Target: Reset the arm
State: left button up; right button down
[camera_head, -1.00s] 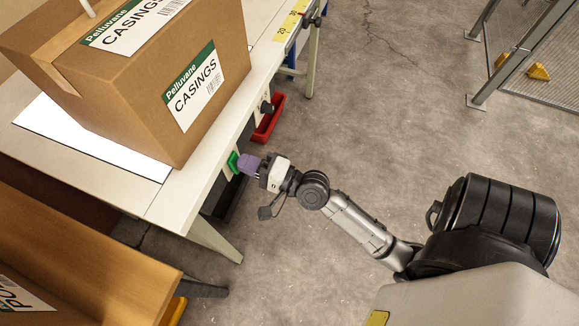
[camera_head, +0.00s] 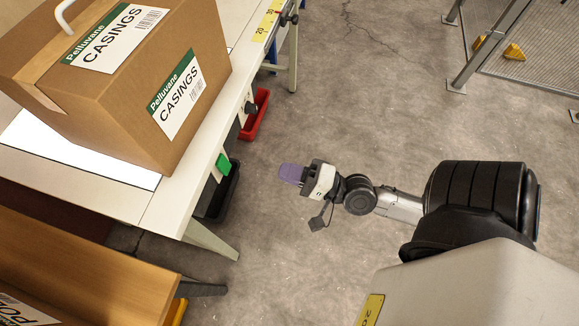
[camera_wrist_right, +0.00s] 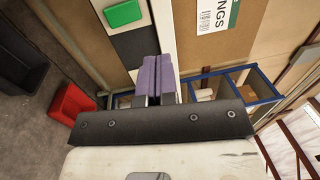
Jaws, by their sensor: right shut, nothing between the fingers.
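My right gripper (camera_head: 291,174) hangs over open floor to the right of the workbench in the head view. Its purple fingers are together with nothing between them. They also show side by side in the right wrist view (camera_wrist_right: 157,78). A gap of floor separates the fingertips from the green button (camera_head: 223,163) on the bench's side. The green button also shows at the upper left of the right wrist view (camera_wrist_right: 122,13). My left gripper is in neither view.
A large cardboard box labelled CASINGS (camera_head: 130,75) stands on the white workbench (camera_head: 190,185). A red bin (camera_head: 254,115) and a dark bin (camera_head: 222,195) sit along the bench's side. A wooden crate (camera_head: 95,255) is at lower left. A mesh fence (camera_head: 540,55) stands at upper right. Floor between is clear.

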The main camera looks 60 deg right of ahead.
dwell(0.6)
jog(key=s+a+f+n+g+h+p, duration=0.1)
jog(key=s+f+n+g, duration=0.4)
jog(key=f+n+g, duration=0.3)
jog(key=s+f+n+g+h+p, duration=0.1)
jog(key=s+f+n+g+h, duration=0.1)
jog(key=s+f+n+g, duration=0.5)
jog(key=w+a+r+n+p, duration=0.1)
jog(key=w+r+p, duration=0.1)
jog(key=r+p, duration=2.5)
jog(key=w+a+r+n+h+p, duration=0.1)
jog(key=a+r+p, duration=0.1)
jog(key=r+p, duration=2.4)
jog(key=shift+w+a+r+h+p, duration=0.3)
jog(key=shift+w+r+p, duration=0.1)
jog(key=shift+r, duration=0.1)
